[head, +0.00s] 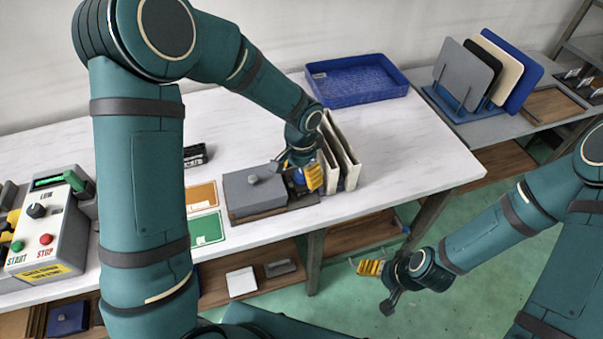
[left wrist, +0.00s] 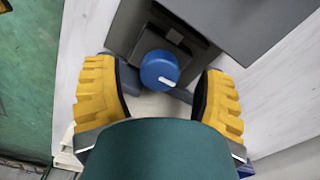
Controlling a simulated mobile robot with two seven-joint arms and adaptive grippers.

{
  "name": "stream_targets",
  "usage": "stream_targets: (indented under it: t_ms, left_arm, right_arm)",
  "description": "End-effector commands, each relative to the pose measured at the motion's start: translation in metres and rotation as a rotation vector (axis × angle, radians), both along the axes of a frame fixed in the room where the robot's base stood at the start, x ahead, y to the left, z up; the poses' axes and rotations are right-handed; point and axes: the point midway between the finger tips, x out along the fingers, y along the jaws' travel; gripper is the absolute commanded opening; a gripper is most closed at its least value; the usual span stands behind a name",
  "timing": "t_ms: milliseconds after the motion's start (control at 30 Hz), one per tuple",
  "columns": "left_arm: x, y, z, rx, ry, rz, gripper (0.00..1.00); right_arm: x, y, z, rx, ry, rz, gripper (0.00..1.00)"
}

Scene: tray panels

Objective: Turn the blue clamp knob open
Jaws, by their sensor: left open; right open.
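The blue clamp knob (left wrist: 159,70) is round with a white mark on its face. It sits on a dark clamp block beside a grey panel (head: 258,192) on the white table. My left gripper (head: 308,178) is open over the knob. In the left wrist view its yellow fingers stand on either side of the knob, with a visible gap on each side. In the head view the gripper mostly hides the knob. My right gripper (head: 370,267) is open and empty, off the front edge of the table above the green floor.
White upright panels (head: 345,158) stand close to the right of my left gripper. A blue tray (head: 357,80) lies behind. A control box (head: 45,235) with buttons is at the left. Orange and green cards lie left of the grey panel. The table's right part is clear.

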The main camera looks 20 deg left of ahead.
Motion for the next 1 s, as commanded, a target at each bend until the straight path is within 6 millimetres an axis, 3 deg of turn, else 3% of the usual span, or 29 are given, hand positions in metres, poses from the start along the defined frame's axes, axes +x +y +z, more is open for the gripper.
stream_targets:
  t_ms: [500,700,1000]
  left_arm:
    - [0.001,0.000,0.095,-0.001,-0.003,0.000,0.71]
    - [0.000,0.000,0.109,-0.001,0.000,-0.001,0.71]
    - [0.000,0.000,0.111,-0.001,0.001,-0.001,0.71]
  right_arm:
    - [0.000,0.000,0.000,0.000,0.000,0.000,0.74]
    - [0.000,0.000,0.000,0.000,0.000,0.000,0.74]
    - [0.000,0.000,0.000,0.000,0.000,0.000,0.74]
